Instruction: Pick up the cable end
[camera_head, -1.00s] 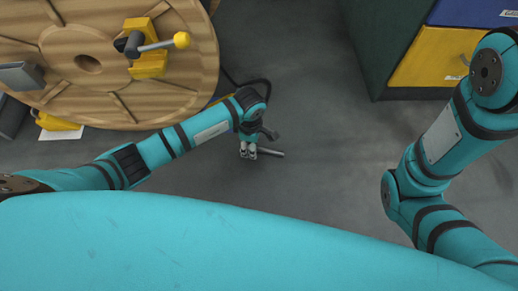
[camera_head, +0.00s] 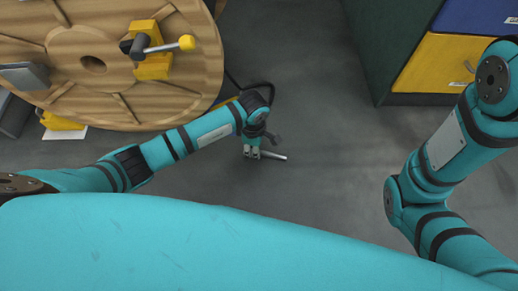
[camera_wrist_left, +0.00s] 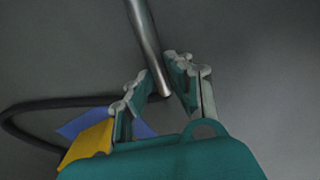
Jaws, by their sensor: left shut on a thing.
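The cable end is a grey metal rod (camera_head: 274,156) low over or on the floor in the head view. Its length shows in the wrist view (camera_wrist_left: 143,28), running up from between the fingers. My left gripper (camera_head: 251,153) is shut on the cable end near one end of the rod. Its two fingers (camera_wrist_left: 160,72) stand on either side of the rod in the wrist view. A black cable (camera_wrist_left: 45,104) curves at the left there; where it joins the rod is hidden. My right arm shows at the right, but its gripper is out of view.
A large wooden reel (camera_head: 110,100) with a yellow clamp (camera_head: 152,62) stands at the upper left, close to my left forearm. A dark green cabinet (camera_head: 385,45) with a yellow drawer (camera_head: 435,60) is at the upper right.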

